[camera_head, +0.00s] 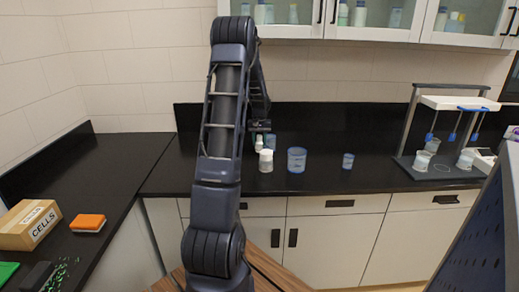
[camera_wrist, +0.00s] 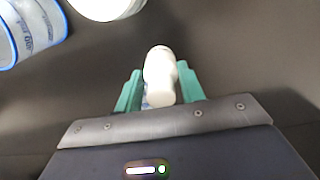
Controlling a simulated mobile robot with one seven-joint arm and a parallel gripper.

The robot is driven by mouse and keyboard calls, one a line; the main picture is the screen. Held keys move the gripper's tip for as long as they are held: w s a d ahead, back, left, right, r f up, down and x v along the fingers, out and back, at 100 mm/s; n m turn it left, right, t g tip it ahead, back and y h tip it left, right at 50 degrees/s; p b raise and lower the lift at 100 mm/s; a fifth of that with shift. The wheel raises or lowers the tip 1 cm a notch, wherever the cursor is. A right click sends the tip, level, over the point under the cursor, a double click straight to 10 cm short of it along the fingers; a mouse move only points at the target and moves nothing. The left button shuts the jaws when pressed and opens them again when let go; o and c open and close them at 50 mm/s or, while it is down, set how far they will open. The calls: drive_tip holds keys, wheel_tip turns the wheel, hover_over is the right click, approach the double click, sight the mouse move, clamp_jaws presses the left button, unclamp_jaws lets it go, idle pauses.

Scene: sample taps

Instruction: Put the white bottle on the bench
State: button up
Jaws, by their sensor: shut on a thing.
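The white bottle (camera_wrist: 160,72) is between the green fingers of my gripper (camera_wrist: 160,90) in the wrist view, and the fingers are shut on it. In the head view my gripper (camera_head: 260,127) is over the back part of the black bench (camera_head: 400,183), and a small white bottle (camera_head: 258,145) shows just below it. I cannot tell whether its base touches the bench top. My arm hides part of the bench to the left of it.
A white-lidded jar (camera_head: 266,161) and a larger blue-and-white jar (camera_head: 297,160) stand in front of the gripper. A small blue cup (camera_head: 348,161) is further right. A tap stand (camera_head: 410,125) is at the right. Bench between cup and stand is clear.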

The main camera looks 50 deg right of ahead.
sight(259, 148)
drive_tip(key=shift+f, duration=2.2)
drive_tip(key=shift+f, duration=0.15)
drive_tip(key=o, duration=1)
drive_tip(key=shift+c, duration=0.2)
